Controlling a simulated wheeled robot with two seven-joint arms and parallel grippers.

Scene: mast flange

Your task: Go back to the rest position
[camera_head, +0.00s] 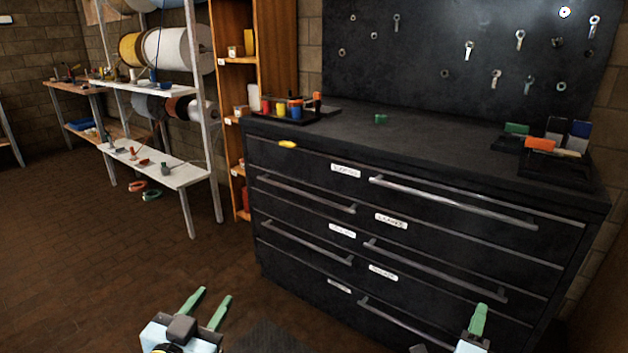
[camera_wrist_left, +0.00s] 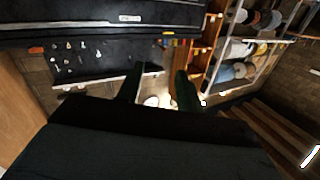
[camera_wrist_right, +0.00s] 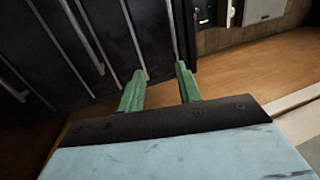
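My left gripper (camera_head: 208,306) is low in the head view, left of the black drawer cabinet, with its two green fingers apart and nothing between them. The left wrist view also shows these fingers (camera_wrist_left: 157,88) apart and empty. My right gripper (camera_head: 479,320) is at the bottom right of the head view, in front of the cabinet's lower drawers; only one green finger shows clearly there. In the right wrist view both green fingers (camera_wrist_right: 160,88) are apart with nothing between them.
The black drawer cabinet (camera_head: 315,220) stands ahead, its drawers closed. On its top are a tray of coloured containers (camera_head: 283,110), a small green piece (camera_head: 381,119) and a rack with an orange block (camera_head: 540,144). A spool shelf (camera_head: 160,172) stands left. The brown floor (camera_head: 90,260) at left is clear.

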